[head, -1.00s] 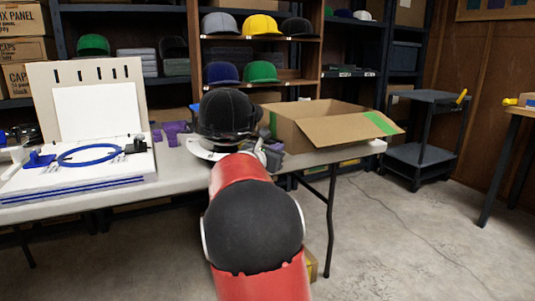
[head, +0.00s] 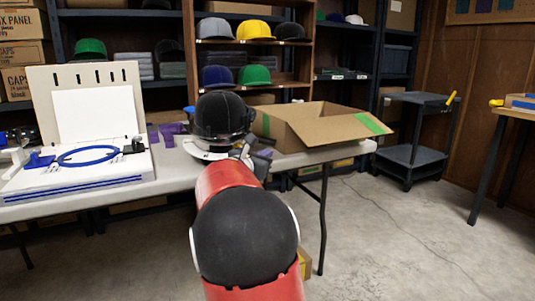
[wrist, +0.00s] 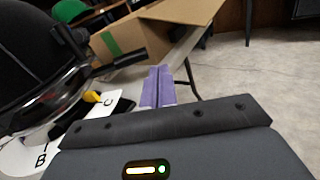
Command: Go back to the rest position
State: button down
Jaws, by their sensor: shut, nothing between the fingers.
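My gripper (wrist: 158,88) shows its two purple fingers pressed together in the wrist view, with nothing between them. In the head view it is mostly hidden behind my red and black arm, over the front edge of the table, just right of the cap stand. A black cap (head: 221,114) sits on a holder with a white base (head: 206,151). In the wrist view the cap (wrist: 30,55) and the white base (wrist: 40,158), marked B and C, are left of my fingers, apart from them.
An open cardboard box (head: 307,133) stands on the table (head: 178,174) right of the cap. A white board with a blue hoop (head: 88,155) lies on the left. Purple pieces (head: 168,132) lie behind. A dark cart (head: 411,154) stands right. The floor at right is clear.

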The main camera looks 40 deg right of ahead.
jog(key=s+a, duration=0.4)
jog(key=a, duration=0.2)
jog(key=shift+s, duration=0.15)
jog(key=shift+a, duration=0.1)
